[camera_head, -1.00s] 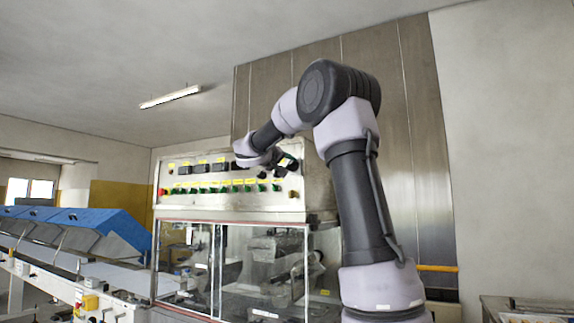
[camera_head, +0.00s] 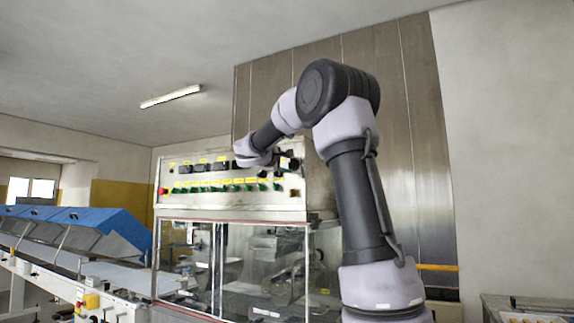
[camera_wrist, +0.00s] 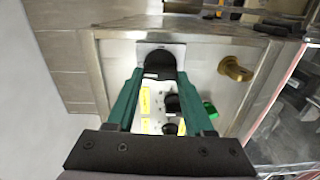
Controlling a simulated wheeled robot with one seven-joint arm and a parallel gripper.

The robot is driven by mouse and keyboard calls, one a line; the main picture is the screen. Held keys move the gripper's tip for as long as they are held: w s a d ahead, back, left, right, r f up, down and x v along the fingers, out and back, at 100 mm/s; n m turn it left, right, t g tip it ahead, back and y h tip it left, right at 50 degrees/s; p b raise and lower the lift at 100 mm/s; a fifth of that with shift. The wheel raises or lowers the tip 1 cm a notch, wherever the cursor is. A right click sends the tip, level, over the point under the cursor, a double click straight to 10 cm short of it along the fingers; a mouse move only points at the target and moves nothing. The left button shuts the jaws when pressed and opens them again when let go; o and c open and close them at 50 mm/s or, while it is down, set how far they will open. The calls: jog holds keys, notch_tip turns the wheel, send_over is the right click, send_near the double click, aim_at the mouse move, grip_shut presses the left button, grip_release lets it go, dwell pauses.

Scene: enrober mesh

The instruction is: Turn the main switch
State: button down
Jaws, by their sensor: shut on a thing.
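The main switch (camera_wrist: 160,62) is a black round knob on a pale plate at the top of the panel in the wrist view. My gripper (camera_wrist: 161,76) has its two teal fingers shut on this knob, one on each side. The fingers hide the knob's sides, and its exact turn angle cannot be told. In the head view my gripper (camera_head: 287,163) is at the upper right corner of the control panel (camera_head: 215,202), and the switch is mostly hidden behind it.
Black knobs (camera_wrist: 172,102), a green knob (camera_wrist: 209,108) and a brass-coloured fitting (camera_wrist: 235,70) stick out close to my fingers. A row of green switches (camera_head: 220,188) and a red button (camera_head: 161,191) are on the panel. Glass doors (camera_head: 262,270) lie below it.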

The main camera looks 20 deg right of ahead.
jog(key=shift+f+n, duration=0.1)
jog(key=shift+n, duration=0.3)
jog(key=shift+c, duration=1.4)
grip_release()
jog(key=v, duration=1.1)
jog(key=shift+d, duration=0.1)
